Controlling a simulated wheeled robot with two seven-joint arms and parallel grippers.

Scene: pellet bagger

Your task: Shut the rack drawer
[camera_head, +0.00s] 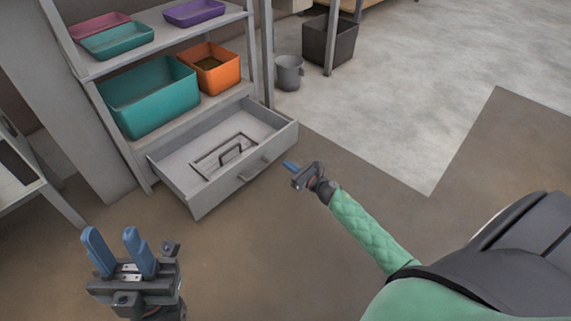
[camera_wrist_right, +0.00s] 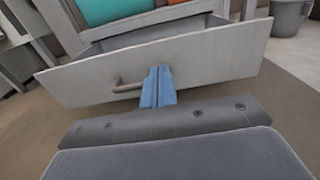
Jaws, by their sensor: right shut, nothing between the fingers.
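The rack drawer (camera_head: 205,153) at the bottom of the grey rack is pulled out. Its front panel (camera_head: 228,180) carries a bar handle (camera_head: 254,169), and a flat frame with a dark handle (camera_head: 230,152) lies inside. My right gripper (camera_head: 290,165) is shut and empty, just in front of the right part of the drawer front. In the right wrist view its blue fingers (camera_wrist_right: 158,86) are together before the drawer front (camera_wrist_right: 210,62), beside the bar handle (camera_wrist_right: 127,86); I cannot tell whether they touch. My left gripper (camera_head: 119,250) is open and empty, low at left, away from the drawer.
Teal (camera_head: 150,97) and orange (camera_head: 212,68) bins stand on the shelf above the drawer; shallow trays (camera_head: 118,40) sit higher. A grey bucket (camera_head: 289,73) and a dark bin (camera_head: 328,42) stand behind at right. The floor before the drawer is clear.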

